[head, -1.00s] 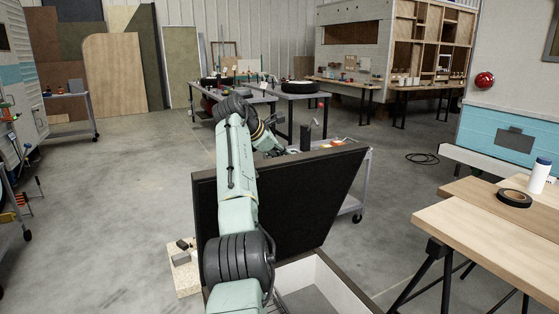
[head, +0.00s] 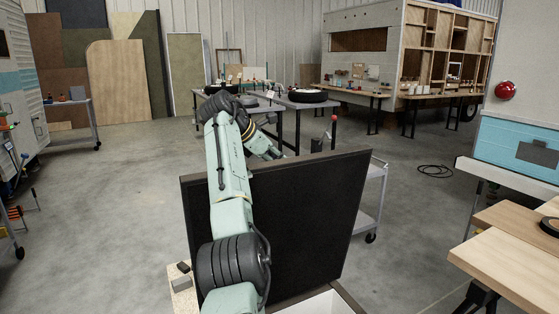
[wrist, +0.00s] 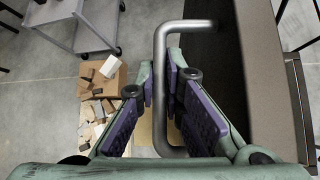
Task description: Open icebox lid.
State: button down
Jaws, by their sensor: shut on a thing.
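The icebox lid (head: 300,215) is a dark panel standing steeply raised in the head view, its inner face toward me. Below it a strip of the icebox's pale rim and interior (head: 322,303) shows at the bottom edge. In the wrist view the lid (wrist: 218,65) is the dark panel on the right, with a bent metal bar handle (wrist: 163,45) standing off it. My gripper (wrist: 160,78) is shut on the handle, with purple-padded fingers on either side of the bar. In the head view my arm reaches over the lid, and the fingers are hidden behind it.
A grey cart (head: 370,195) stands behind the lid to the right. Wooden worktops (head: 510,265) are at the right front. A board with small blocks (wrist: 102,95) lies beside the lid. Workbenches (head: 290,108) stand farther back. Open concrete floor lies to the left.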

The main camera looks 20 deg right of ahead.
jog(key=shift+a, duration=0.1)
jog(key=c, duration=1.7)
grip_release()
jog(key=v, duration=1.2)
jog(key=shift+c, duration=0.3)
